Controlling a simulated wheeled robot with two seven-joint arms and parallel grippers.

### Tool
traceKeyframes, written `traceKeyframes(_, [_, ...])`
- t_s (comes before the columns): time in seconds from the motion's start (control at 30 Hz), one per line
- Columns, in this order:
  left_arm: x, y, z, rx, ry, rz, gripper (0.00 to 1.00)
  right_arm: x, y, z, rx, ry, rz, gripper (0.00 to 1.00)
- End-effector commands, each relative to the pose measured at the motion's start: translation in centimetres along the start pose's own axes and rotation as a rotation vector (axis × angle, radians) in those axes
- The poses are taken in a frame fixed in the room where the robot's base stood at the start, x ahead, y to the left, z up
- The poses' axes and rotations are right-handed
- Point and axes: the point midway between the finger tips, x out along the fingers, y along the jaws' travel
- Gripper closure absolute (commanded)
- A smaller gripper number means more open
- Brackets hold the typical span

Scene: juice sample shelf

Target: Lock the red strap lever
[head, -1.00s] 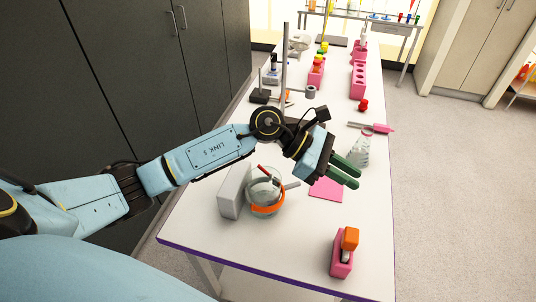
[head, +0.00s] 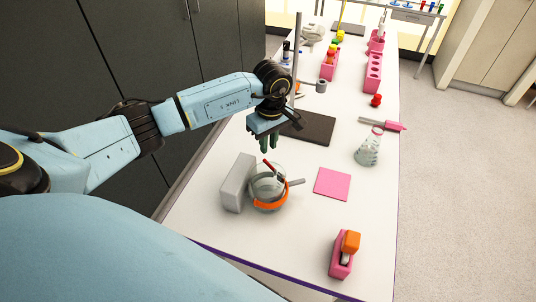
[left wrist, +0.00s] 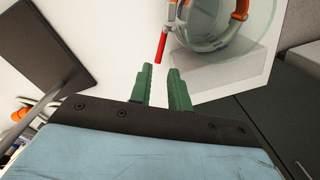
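The red strap lever (head: 266,163) stands up at a slant from the orange strap (head: 270,204) around a glass vessel (head: 266,184) beside a grey block (head: 238,183). In the left wrist view the red lever (left wrist: 161,46) hangs just beyond my fingertips, and part of the orange strap (left wrist: 241,8) shows behind it. My left gripper (head: 269,145) points down just behind the lever in the head view. Its green fingers (left wrist: 161,70) are apart with nothing between them, close to the lever's tip. My right gripper is not in view.
A dark plate (head: 307,128) with a tall rod lies behind the vessel. A pink square (head: 332,184) and a conical flask (head: 369,147) are to the right. A pink holder with an orange top (head: 345,252) stands near the front edge.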

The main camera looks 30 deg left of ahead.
Motion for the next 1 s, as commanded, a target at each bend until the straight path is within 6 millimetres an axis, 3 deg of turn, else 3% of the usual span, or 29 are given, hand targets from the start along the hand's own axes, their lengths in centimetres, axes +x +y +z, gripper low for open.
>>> traceKeyframes(0.2, [4.0,-0.1,0.1,0.0,-0.002,-0.003,0.81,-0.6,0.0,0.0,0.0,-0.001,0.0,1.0])
traceKeyframes(0.4, [5.8,0.0,0.0,0.0,-0.001,0.0,0.81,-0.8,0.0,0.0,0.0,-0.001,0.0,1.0])
traceKeyframes(0.73, [6.1,0.0,0.0,0.0,-0.001,0.001,0.81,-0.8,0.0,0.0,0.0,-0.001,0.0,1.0])
traceKeyframes(0.87, [6.1,0.0,0.0,0.0,-0.001,0.001,0.98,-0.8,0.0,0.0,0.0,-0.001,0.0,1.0])
traceKeyframes(1.0, [6.1,0.0,0.0,0.0,-0.001,0.001,1.0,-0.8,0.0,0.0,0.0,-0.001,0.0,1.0])
